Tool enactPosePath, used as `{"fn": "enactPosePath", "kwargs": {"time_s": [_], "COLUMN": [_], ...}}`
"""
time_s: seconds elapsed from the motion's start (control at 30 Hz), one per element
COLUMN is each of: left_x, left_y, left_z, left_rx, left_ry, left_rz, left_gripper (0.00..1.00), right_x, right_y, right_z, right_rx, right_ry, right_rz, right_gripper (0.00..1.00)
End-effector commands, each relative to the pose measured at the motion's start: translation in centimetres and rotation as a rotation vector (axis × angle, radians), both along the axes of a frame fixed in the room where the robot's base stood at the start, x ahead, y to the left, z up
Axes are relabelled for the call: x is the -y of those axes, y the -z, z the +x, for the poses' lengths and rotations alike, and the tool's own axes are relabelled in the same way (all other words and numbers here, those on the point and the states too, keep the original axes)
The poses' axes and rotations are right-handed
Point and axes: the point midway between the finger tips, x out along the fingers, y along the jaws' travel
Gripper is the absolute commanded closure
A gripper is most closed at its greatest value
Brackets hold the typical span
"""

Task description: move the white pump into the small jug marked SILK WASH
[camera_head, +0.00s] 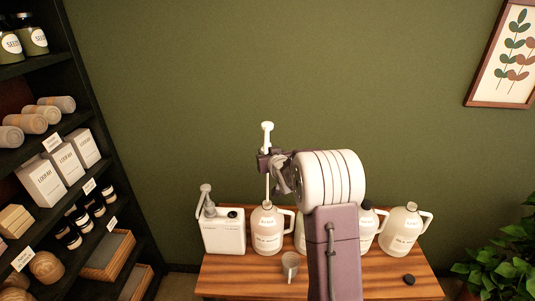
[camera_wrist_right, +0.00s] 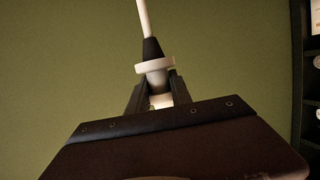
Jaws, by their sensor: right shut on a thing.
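My right gripper (camera_head: 268,163) is shut on the white pump (camera_head: 267,129) and holds it upright, with its head above the fingers and its thin tube hanging below. In the right wrist view the fingers (camera_wrist_right: 157,90) close around the pump below its white collar (camera_wrist_right: 155,66), with a dark cone and a white rod beyond. The small jug that seems marked SILK WASH (camera_head: 267,238) stands on the table directly below the pump in the head view. The tube's lower end meets the jug's mouth in the picture; I cannot tell whether it is inside. My left gripper is not in view.
A square white canister with a grey pump (camera_head: 223,233) stands left of the jug. More jugs (camera_head: 402,232) stand to the right, partly behind my right arm. A grey cup (camera_head: 290,267) and a dark cap (camera_head: 409,280) rest on the wooden table (camera_head: 235,285).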

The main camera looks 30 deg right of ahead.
Motion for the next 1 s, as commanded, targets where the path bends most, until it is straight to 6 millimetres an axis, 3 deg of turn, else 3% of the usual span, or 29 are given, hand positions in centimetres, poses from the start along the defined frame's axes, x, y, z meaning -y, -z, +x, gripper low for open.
{"fn": "enactPosePath", "kwargs": {"time_s": [0.03,0.5,1.0], "left_x": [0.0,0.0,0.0], "left_y": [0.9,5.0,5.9], "left_z": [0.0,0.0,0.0], "left_rx": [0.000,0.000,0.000], "left_ry": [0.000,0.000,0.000], "left_rz": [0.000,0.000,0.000], "left_gripper": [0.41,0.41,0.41], "right_x": [0.0,-0.3,-0.3], "right_y": [0.9,5.0,5.9], "right_z": [0.0,-0.1,-0.1], "right_rx": [0.001,0.001,0.001], "right_ry": [0.000,0.000,0.000], "right_rz": [0.000,0.000,0.000], "right_gripper": [1.00,1.00,1.00]}}
